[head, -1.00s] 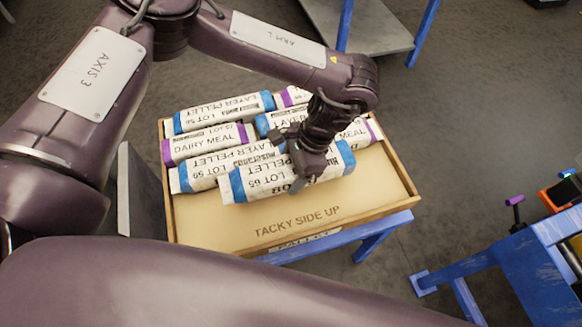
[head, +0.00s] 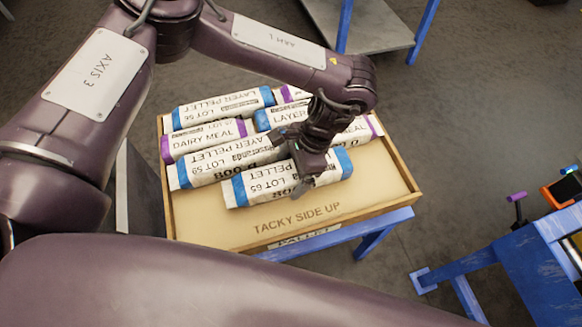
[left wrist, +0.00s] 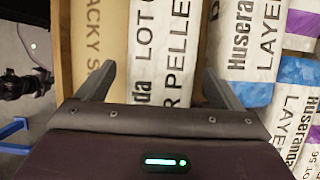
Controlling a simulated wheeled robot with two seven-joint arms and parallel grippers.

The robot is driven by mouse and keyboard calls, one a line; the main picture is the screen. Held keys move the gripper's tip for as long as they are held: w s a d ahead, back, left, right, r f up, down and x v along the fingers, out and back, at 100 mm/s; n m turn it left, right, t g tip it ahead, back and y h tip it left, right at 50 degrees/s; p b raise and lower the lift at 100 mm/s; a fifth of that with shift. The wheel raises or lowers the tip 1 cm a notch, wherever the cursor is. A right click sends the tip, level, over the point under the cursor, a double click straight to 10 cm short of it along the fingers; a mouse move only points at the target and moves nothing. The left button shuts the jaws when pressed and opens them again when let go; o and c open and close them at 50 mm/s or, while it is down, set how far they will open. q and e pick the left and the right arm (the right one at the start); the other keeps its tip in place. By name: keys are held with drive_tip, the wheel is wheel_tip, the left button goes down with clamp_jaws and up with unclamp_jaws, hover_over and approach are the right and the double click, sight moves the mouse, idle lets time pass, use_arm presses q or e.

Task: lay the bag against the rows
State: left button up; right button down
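The bag (head: 262,185) is white with blue ends and reads LOT 65. It lies flat on the pallet's tan sheet, in front of the rows and parallel to them. My left gripper (head: 301,186) is down over it from above. In the left wrist view the fingers (left wrist: 158,82) stand apart on either side of the bag (left wrist: 163,50), with a gap at the left finger. The rows (head: 210,138) are several white bags with blue or purple ends. The right finger reaches between bag and row; whether they touch there I cannot tell. My right gripper does not show clearly.
The pallet (head: 410,198) has a raised wooden rim and a bare strip marked TACKY SIDE UP in front of the bag. A blue stand (head: 530,270) is at the right.

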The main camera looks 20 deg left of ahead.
use_arm(q)
drive_tip(key=shift+v, duration=3.9)
drive_tip(key=shift+f, duration=0.1)
